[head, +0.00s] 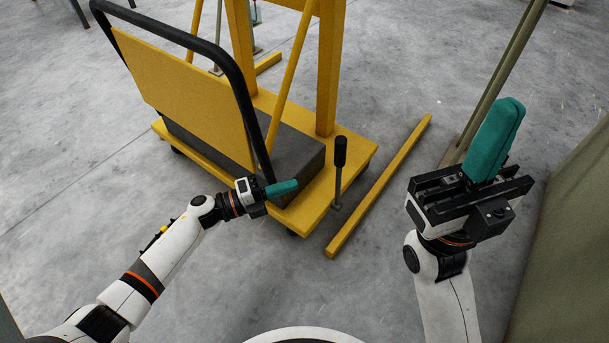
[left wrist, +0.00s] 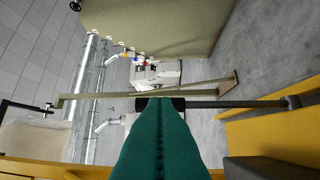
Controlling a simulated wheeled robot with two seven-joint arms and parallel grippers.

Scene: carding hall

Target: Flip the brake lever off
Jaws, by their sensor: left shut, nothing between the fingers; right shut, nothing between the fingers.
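The brake lever (head: 340,165) stands nearly upright at the front right corner of the yellow platform trolley (head: 318,205). It is a thin grey rod with a black grip on top. My left gripper (head: 294,186) is shut and empty, its green fingers pointing at the lever from the left, apart from it in the head view. In the left wrist view the lever's rod (left wrist: 245,103) lies sideways, and the shut green fingers (left wrist: 160,125) partly hide its black grip. My right gripper (head: 512,108) is shut and empty, raised at the right, away from the lever.
A dark grey block (head: 300,150) lies on the trolley deck beside the black push handle (head: 238,75). A yellow floor bar (head: 385,180) lies right of the trolley. Yellow frame posts (head: 328,70) rise behind. Bare concrete floor (head: 75,185) is free at left.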

